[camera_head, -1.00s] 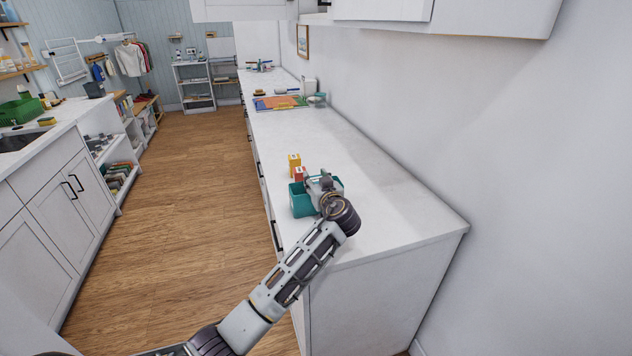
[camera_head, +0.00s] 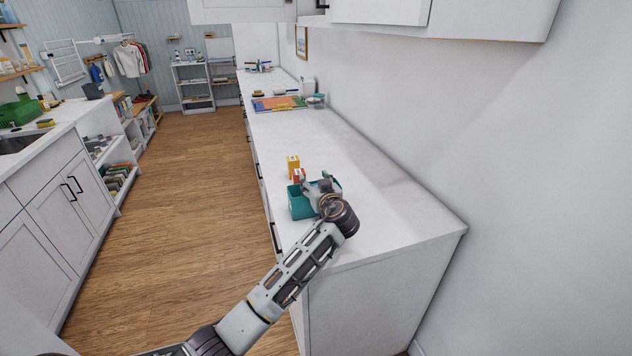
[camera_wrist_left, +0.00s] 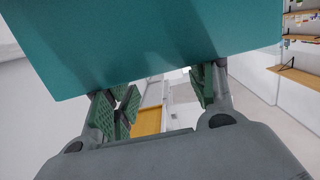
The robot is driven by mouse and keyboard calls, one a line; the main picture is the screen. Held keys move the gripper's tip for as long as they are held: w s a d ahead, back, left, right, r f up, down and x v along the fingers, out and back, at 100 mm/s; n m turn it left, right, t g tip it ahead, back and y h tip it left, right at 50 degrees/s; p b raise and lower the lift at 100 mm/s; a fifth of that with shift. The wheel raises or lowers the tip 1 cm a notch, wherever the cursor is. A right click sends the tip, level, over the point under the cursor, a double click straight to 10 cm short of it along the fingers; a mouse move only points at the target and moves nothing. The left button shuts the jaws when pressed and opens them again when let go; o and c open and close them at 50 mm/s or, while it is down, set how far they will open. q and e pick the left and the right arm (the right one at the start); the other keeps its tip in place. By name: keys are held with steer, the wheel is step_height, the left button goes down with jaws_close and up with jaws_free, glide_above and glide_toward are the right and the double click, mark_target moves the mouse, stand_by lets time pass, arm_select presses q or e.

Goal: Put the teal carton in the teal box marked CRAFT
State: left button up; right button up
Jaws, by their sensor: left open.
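The teal box (camera_head: 301,208) stands near the front end of the white counter, with a small pale label on its side. The lettering is too small to read. My left gripper (camera_head: 322,183) is over the box's right part and hides some of it. In the left wrist view the gripper (camera_wrist_left: 163,98) has its two green-padded fingers spread apart. A large teal surface (camera_wrist_left: 150,45) fills the top of that view, close to the fingers; I cannot tell whether it is the box or the teal carton. I cannot make out a separate teal carton in the head view. My right gripper is not in view.
A yellow carton (camera_head: 293,162) and a red carton (camera_head: 299,175) stand just behind the box. The counter (camera_head: 350,150) is bare beyond them up to a colourful mat (camera_head: 278,103). A wall runs along the right, with cabinets (camera_head: 480,12) above.

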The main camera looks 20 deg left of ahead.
arm_select(q)
steer(key=shift+a+f, duration=0.15)
steer(key=shift+s+d+p, duration=0.25)
steer(key=shift+s+p, duration=0.05)
steer(key=v, duration=1.1)
steer(key=shift+r, duration=0.4)
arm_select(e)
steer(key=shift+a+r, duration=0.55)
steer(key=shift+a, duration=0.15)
